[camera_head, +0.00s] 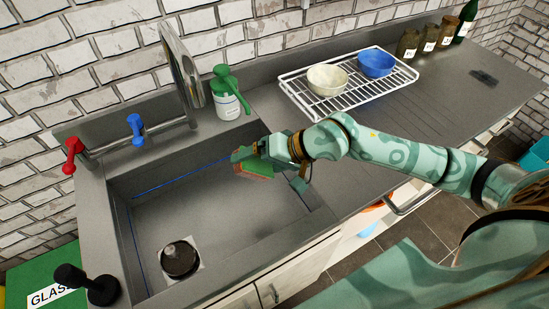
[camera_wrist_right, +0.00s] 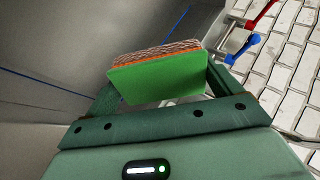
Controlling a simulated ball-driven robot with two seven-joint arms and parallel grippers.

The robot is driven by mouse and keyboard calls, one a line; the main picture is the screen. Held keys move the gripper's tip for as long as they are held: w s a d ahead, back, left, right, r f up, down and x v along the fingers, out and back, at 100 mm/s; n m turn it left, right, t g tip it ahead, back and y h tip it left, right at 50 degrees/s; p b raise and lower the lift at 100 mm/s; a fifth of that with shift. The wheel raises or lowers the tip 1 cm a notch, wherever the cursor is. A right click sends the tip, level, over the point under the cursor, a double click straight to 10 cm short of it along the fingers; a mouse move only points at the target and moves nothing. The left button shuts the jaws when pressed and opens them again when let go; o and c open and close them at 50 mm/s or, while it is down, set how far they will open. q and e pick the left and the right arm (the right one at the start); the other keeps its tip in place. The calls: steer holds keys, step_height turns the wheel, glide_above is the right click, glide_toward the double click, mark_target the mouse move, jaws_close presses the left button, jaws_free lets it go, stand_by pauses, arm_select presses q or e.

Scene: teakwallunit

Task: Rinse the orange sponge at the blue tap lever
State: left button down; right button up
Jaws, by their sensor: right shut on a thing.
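My right gripper (camera_head: 264,155) reaches over the right part of the sink and is shut on the sponge (camera_head: 258,169). In the right wrist view the sponge (camera_wrist_right: 160,75) shows a green face and an orange layer with a rough brownish edge, held between the two fingers (camera_wrist_right: 160,92). The blue tap lever (camera_head: 136,127) stands upright at the back of the sink, left of the sponge and apart from it. It also shows in the right wrist view (camera_wrist_right: 243,49). My left gripper is not in view.
The red tap lever (camera_head: 71,152) stands left of the blue one. A tall metal faucet (camera_head: 181,66) and a green pump bottle (camera_head: 229,98) are behind the sink (camera_head: 215,205). A wire rack (camera_head: 350,101) holds a cream bowl (camera_head: 327,79) and a blue bowl (camera_head: 376,63).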

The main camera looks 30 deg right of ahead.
steer(key=shift+w+a+f, duration=0.2)
steer(key=shift+w+a, duration=0.2)
steer(key=shift+a, duration=0.35)
steer(key=shift+w+a+f, duration=0.15)
steer(key=shift+w+a, duration=0.25)
steer(key=shift+a, duration=0.4)
steer(key=shift+w+a+f, duration=0.2)
steer(key=shift+w+a, duration=0.2)
steer(key=shift+a, duration=0.35)
